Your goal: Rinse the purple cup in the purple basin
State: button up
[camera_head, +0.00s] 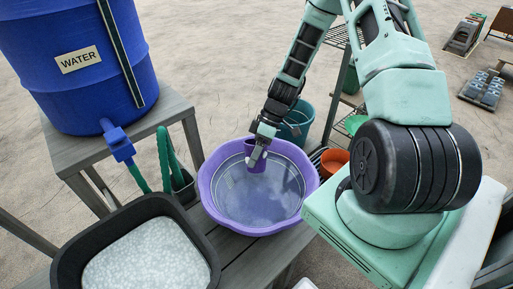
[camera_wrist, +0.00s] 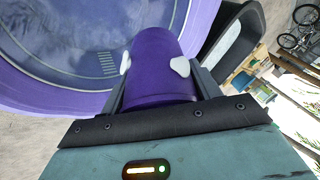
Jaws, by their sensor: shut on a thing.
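The purple cup (camera_head: 256,158) is held in my gripper (camera_head: 262,143), over the far part of the purple basin (camera_head: 209,197). In the wrist view the cup (camera_wrist: 158,75) fills the space between the two fingers of my gripper (camera_wrist: 157,85), with a pale pad on each side. The basin (camera_wrist: 75,100) shows beyond it at the upper left. The basin holds bluish water (camera_head: 258,195). In the head view the cup is within the rim outline; I cannot tell whether its lower end touches the water.
A blue water barrel (camera_head: 85,100) stands on a grey table at the upper left. A black tub (camera_head: 62,255) with pale contents sits left of the basin. A teal bucket (camera_head: 297,120) and an orange pot (camera_head: 334,160) stand close behind and right of the basin.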

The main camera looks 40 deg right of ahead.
jog(key=shift+s+d+r, duration=0.15)
jog(key=shift+s+r, duration=0.05)
jog(key=shift+s+f+g+b, duration=0.1)
jog(key=shift+f+g+b, duration=0.25)
jog(key=shift+f, duration=0.2)
notch_tip(320, 180, down, 18)
jog(key=b, duration=1)
jog(key=shift+r+b, duration=0.2)
jog(key=shift+b, duration=0.2)
jog(key=shift+f, duration=0.1)
jog(key=shift+f+b, duration=0.4)
jog(key=shift+b, duration=0.1)
jog(key=shift+f, duration=0.1)
